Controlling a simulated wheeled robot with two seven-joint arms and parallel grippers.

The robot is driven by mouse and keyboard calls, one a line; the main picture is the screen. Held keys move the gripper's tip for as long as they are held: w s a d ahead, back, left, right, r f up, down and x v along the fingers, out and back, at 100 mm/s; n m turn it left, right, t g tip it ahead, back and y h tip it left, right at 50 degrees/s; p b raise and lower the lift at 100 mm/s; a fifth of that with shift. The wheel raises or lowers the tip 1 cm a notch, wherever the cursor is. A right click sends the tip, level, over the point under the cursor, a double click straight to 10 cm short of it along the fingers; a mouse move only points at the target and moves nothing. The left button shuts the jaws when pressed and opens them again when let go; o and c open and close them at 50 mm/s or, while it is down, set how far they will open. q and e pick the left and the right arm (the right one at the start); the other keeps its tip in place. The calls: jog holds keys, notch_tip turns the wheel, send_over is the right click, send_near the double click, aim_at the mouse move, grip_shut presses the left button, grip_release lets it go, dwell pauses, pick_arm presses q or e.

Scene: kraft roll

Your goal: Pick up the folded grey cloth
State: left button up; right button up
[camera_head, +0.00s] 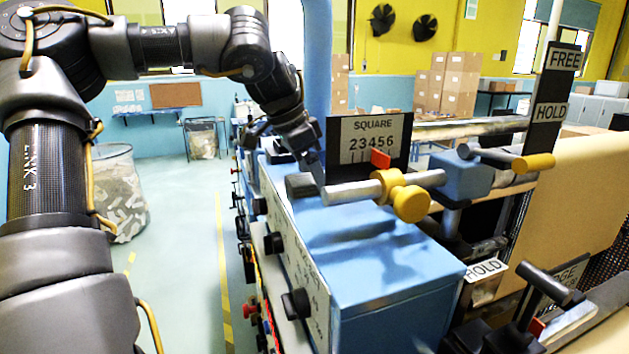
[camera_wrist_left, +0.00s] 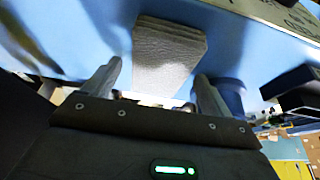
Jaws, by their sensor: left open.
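The folded grey cloth (camera_wrist_left: 166,48) shows in the left wrist view as a stack of layers against the blue surface. My left gripper (camera_wrist_left: 158,72) is open, with one finger on each side of the cloth's near end in this view. I cannot tell whether the fingers touch it. In the head view my left gripper (camera_head: 316,172) reaches down to the top of the blue machine housing (camera_head: 375,262). A small grey block there, which looks like the cloth (camera_head: 299,185), lies close to a finger and is partly hidden. My right gripper is not in view.
A grey shaft with a yellow knob (camera_head: 410,202) lies just right of the gripper. Behind it stands a sign reading SQUARE 23456 (camera_head: 371,141). Black knobs (camera_head: 295,303) stick out of the housing's left side. A kraft paper roll (camera_head: 570,205) is at the right.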

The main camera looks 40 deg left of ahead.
pick_arm(q)
jog(key=shift+s, duration=0.1)
jog(key=c, duration=1.1)
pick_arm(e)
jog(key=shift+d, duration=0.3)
pick_arm(q)
jog(key=shift+r, duration=0.15)
jog(key=shift+r, duration=0.55)
jog(key=shift+s+a+r+b, duration=0.35)
jog(key=shift+s+a+r, duration=0.6)
jog(key=shift+s+r, duration=1.1)
jog(key=shift+s+a+r+b, duration=0.3)
jog(key=shift+s+a+r, duration=0.6)
jog(key=shift+s+r, duration=1.15)
jog(key=shift+s+a+r+b, duration=0.35)
jog(key=shift+s+a+r, duration=0.6)
jog(key=shift+s+r, duration=1.1)
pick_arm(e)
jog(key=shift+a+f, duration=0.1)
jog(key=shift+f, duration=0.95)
pick_arm(q)
jog(key=shift+s+f, duration=0.2)
jog(key=shift+f, duration=0.1)
